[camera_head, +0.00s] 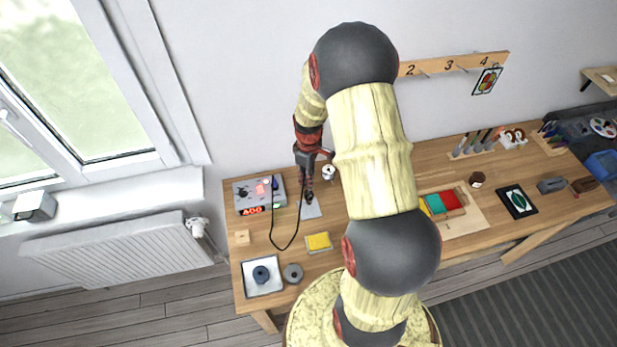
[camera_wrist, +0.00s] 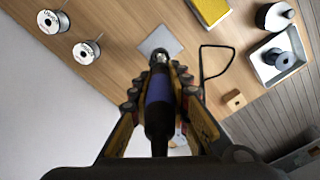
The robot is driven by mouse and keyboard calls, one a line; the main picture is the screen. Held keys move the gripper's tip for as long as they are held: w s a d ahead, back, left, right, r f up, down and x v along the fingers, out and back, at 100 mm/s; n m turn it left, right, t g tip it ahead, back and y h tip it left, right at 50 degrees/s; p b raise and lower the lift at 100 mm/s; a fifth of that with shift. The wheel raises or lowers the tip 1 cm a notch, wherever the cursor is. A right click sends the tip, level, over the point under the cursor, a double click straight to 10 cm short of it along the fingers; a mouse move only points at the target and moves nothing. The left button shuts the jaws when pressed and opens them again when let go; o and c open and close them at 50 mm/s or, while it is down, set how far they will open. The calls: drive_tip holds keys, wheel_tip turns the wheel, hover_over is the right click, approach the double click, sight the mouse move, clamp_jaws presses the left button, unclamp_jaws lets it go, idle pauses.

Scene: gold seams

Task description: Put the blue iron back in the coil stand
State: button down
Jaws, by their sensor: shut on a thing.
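My gripper (camera_wrist: 158,85) is shut on the blue iron (camera_wrist: 158,95), whose blue grip shows between the fingers in the wrist view. The iron points away from the wrist, toward the coil stand (camera_wrist: 160,54) on its grey plate (camera_wrist: 172,42). The iron's tip overlaps the stand's dark ring; I cannot tell whether it is inside the coil or above it. In the head view my gripper (camera_head: 309,172) hangs over the stand's plate (camera_head: 311,211), at the back of the bench. The iron is mostly hidden there by the fingers.
A grey soldering station (camera_head: 245,191) with a red display stands left of the stand. A black cord (camera_head: 273,225) loops across the bench. A yellow sponge (camera_head: 318,241) lies in front. Solder spools (camera_wrist: 87,51) stand close by. A white tray (camera_head: 263,289) is front left.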

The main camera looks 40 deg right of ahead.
drive_tip(key=shift+f+b, duration=2.3)
drive_tip(key=shift+f, duration=1)
idle(0.7)
drive_tip(key=c, duration=1.6)
unclamp_jaws()
drive_tip(key=shift+o, duration=0.3)
drive_tip(key=o, duration=0.4)
drive_tip(key=shift+o, duration=0.2)
drive_tip(key=shift+r, duration=0.15)
drive_tip(key=shift+r+p, duration=2.1)
drive_tip(key=shift+r, duration=1.3)
